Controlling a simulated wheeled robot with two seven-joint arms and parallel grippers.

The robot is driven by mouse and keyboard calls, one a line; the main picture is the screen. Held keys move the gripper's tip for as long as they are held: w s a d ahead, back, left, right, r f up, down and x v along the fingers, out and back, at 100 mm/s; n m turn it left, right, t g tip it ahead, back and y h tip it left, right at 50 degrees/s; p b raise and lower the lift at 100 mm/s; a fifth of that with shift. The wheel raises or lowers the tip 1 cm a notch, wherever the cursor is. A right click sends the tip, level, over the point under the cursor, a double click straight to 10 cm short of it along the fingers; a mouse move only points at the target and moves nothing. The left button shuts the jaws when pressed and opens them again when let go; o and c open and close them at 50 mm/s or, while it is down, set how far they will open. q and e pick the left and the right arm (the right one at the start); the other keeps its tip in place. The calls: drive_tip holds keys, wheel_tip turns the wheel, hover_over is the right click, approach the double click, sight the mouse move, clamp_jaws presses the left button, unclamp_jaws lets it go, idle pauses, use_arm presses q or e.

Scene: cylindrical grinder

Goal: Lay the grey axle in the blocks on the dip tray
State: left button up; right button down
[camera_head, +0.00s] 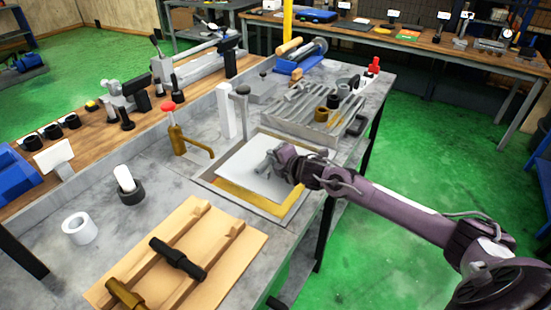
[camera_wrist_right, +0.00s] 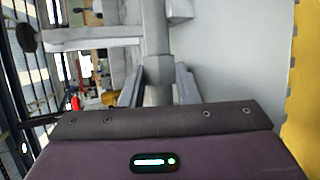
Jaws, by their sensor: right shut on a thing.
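My right gripper (camera_head: 277,162) is over the dip tray (camera_head: 207,181), a framed tray with a pale grey plate and yellow showing at its edges. In the right wrist view the right gripper (camera_wrist_right: 158,90) is shut on the grey axle (camera_wrist_right: 156,35), whose stepped shaft runs away from between the fingers. In the head view only a small grey part of the axle (camera_head: 267,163) shows beside the gripper. I cannot clearly make out the blocks, nor whether the axle touches anything. My left gripper is not in view.
A dark axle (camera_head: 178,257) and a brass-coloured one (camera_head: 126,294) lie across a wooden rack (camera_head: 240,266) in front. A slatted rack (camera_head: 300,112) lies behind.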

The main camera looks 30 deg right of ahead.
drive_tip(key=shift+r, duration=0.2)
drive_tip(key=c, duration=1.1)
unclamp_jaws()
drive_tip(key=shift+c, duration=0.2)
drive_tip(key=shift+o, duration=0.6)
drive_tip(key=shift+s+f, duration=0.1)
drive_tip(key=shift+f, duration=0.35)
drive_tip(key=v, duration=0.3)
drive_tip(key=b+v, duration=0.1)
drive_tip(key=v, duration=0.2)
drive_tip(key=shift+r, duration=0.3)
drive_tip(key=shift+s+r, duration=0.5)
drive_tip(key=shift+s, duration=0.15)
